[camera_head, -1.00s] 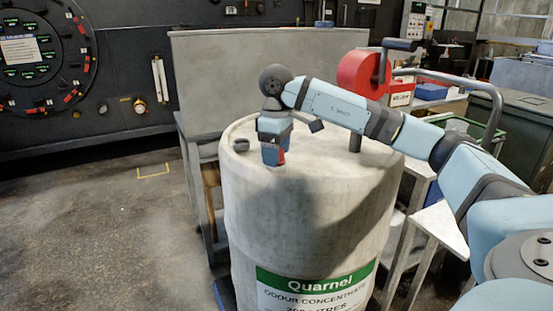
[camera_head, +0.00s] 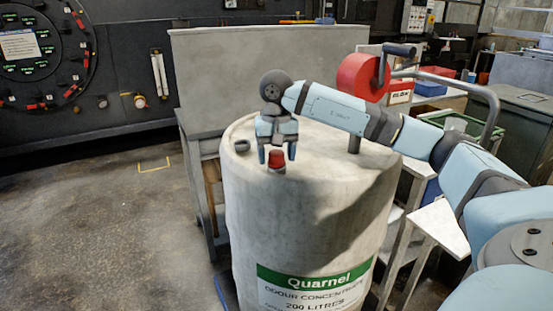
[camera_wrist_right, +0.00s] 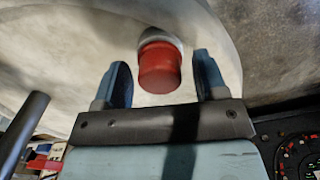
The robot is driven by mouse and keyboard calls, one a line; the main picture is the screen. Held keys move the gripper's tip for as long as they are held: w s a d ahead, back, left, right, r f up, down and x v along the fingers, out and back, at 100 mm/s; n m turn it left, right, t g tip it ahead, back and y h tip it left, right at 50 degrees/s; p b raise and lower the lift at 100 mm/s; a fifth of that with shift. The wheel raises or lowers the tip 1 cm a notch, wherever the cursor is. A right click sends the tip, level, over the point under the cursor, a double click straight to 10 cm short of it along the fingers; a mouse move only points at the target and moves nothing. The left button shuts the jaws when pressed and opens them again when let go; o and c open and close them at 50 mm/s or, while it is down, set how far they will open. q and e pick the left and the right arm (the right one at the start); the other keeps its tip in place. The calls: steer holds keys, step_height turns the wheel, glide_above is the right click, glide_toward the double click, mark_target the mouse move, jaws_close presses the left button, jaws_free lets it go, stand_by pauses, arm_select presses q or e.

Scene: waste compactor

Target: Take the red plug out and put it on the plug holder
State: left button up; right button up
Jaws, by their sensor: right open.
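The red plug (camera_head: 277,157) stands upright on the top of the pale drum (camera_head: 320,215), near its front left rim. In the right wrist view the plug (camera_wrist_right: 159,68) rises from a light round collar. My right gripper (camera_head: 278,153) points down over it. Its two fingers are open, one on each side of the plug, with gaps visible in the wrist view (camera_wrist_right: 162,78). A small dark ring-shaped piece (camera_head: 241,146), perhaps the plug holder, sits on the drum top left of the plug. My left gripper is not in view.
A grey panel (camera_head: 230,70) rises behind the drum. A bench stands to the right. The floor at left is open.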

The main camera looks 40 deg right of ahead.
steer(key=m+p, duration=0.1)
steer(key=m, duration=0.3)
steer(key=shift+r+m+p, duration=0.1)
steer(key=shift+m+p, duration=0.25)
steer(key=shift+m, duration=0.65)
steer(key=m, duration=0.3)
steer(key=shift+p, duration=0.3)
steer(key=c, duration=1)
steer(key=n, duration=0.4)
steer(key=shift+n, duration=0.5)
steer(key=n, duration=0.2)
steer(key=shift+n, duration=0.3)
